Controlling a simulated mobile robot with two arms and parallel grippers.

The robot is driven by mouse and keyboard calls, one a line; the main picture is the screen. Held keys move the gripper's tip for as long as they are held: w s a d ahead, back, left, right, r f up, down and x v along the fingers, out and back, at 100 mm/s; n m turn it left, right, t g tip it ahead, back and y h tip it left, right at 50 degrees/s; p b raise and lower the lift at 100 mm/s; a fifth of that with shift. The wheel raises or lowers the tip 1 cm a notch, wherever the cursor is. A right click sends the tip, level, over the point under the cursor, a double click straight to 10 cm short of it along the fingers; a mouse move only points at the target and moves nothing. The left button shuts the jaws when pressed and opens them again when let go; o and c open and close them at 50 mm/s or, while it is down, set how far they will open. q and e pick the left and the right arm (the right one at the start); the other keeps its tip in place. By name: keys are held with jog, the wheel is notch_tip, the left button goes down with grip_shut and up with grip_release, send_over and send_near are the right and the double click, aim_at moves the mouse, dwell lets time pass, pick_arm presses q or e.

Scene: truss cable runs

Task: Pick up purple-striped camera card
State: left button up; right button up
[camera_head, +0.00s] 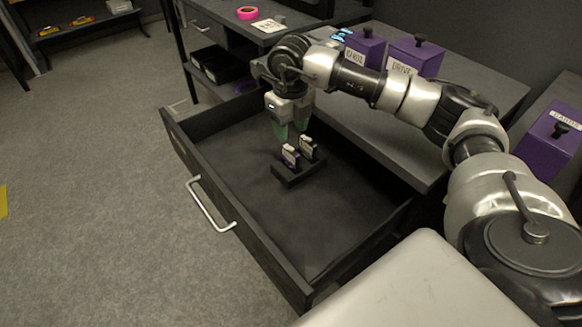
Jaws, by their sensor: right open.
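A white card with a purple edge (290,157) stands upright in a small black holder (299,175) inside the open drawer; it looks like the purple-striped camera card, though its stripe is small here. A second, darker card (307,148) stands beside it on the right in the same holder. My right gripper (291,132) points down into the drawer, open and empty, with greenish fingertips. It is just above and behind the cards, apart from them as far as I can tell. My left gripper is not in view.
The open drawer (253,240) has raised walls around the holder and a clear floor. Purple boxes (415,55) with labels stand on the desk behind. Pink tape (247,13) lies on the far bench.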

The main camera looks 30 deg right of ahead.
aim_at(291, 150)
jog(key=shift+f, duration=0.5)
notch_tip(291, 150, down, 4)
jog(key=shift+f+b, duration=0.25)
jog(key=shift+b, duration=0.15)
jog(key=shift+w+d+f+b, duration=0.15)
jog(key=shift+f+b, duration=0.1)
jog(key=shift+f, duration=1.15)
jog(key=shift+w+d+f+b, duration=0.1)
jog(key=shift+f+b, duration=0.15)
jog(key=shift+f, duration=1.1)
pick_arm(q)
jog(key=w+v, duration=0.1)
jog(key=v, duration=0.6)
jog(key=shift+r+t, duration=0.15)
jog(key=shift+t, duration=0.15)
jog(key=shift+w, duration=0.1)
pick_arm(e)
jog(key=shift+c, duration=0.2)
grip_shut()
